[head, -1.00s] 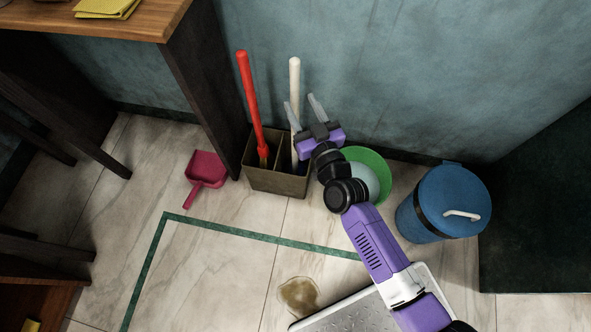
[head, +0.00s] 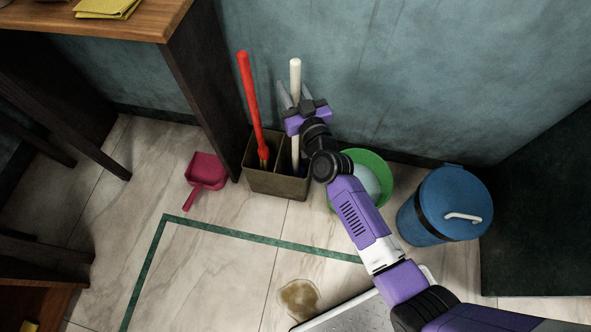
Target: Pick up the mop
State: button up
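Two handles stand in a brown divided bin (head: 277,186) against the wall. The white handle (head: 295,72), in the right compartment, looks like the mop's; its lower end is hidden in the bin. The red handle (head: 250,92) leans left in the left compartment, with a yellowish part low down. My gripper (head: 294,93) is open, pointing toward the wall at the upper part of the white handle. Its two fingers appear on either side of that handle, apart from each other. The palm hides part of the handle, and I cannot tell whether they touch.
A green bucket (head: 376,161) with a pale round thing inside stands right of the bin, partly behind my arm. A blue lidded bin (head: 428,218) is farther right. A pink dustpan (head: 204,171) lies left, near a dark table leg (head: 205,85). A brown puddle (head: 299,297) is in front.

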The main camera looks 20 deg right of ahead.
grip_shut()
jog(key=shift+r, duration=0.1)
jog(key=shift+r, duration=0.2)
